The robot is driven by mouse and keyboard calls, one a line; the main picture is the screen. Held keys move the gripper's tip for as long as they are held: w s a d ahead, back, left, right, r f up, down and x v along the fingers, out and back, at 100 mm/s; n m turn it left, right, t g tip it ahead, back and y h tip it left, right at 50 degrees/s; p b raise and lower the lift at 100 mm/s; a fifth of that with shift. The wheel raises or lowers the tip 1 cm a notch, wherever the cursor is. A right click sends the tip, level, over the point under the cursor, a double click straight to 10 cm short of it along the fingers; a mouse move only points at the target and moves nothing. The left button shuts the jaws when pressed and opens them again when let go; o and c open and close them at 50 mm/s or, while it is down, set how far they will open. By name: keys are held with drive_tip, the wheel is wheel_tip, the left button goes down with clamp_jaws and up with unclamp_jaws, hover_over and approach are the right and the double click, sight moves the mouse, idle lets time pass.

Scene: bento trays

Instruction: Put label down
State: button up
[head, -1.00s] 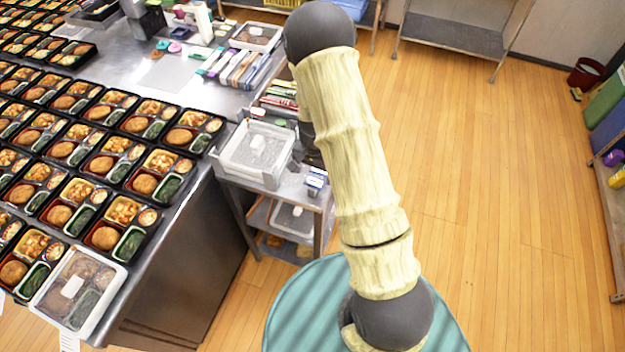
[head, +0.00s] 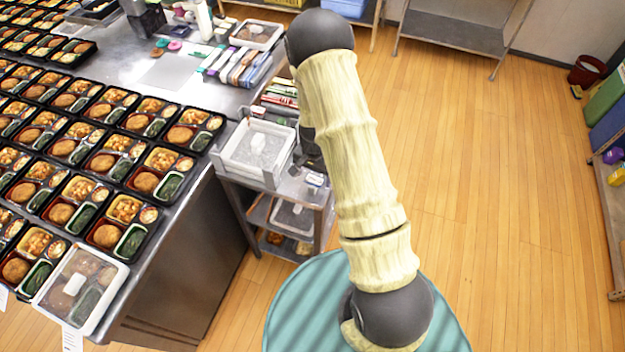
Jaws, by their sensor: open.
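My gripper (head: 308,158) shows only as a dark part beside and behind my pale arm, above the small steel cart. It is open, but its fingertips are mostly hidden. A white label (head: 74,284) lies on the clear lid of the bento tray (head: 82,290) at the counter's near corner. A printed paper strip (head: 72,338) hangs below that tray. Another white label (head: 258,140) shows on the clear-lidded container (head: 256,150) on the cart, left of my gripper. I cannot tell which label the task means.
The steel counter (head: 180,238) on the left holds rows of open bento trays. The cart (head: 290,192) with lower shelves stands against its right side. Several colored packets (head: 240,68) lie at the back.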

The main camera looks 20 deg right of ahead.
sight(314, 180)
drive_tip(key=shift+f, duration=0.2)
idle(0.4)
drive_tip(key=c, duration=1.1)
drive_tip(key=shift+r, duration=0.15)
drive_tip(key=shift+c, duration=0.2)
drive_tip(key=shift+r, duration=0.25)
wheel_tip(314, 180, up, 10)
drive_tip(key=b, duration=0.2)
drive_tip(key=shift+f, duration=0.2)
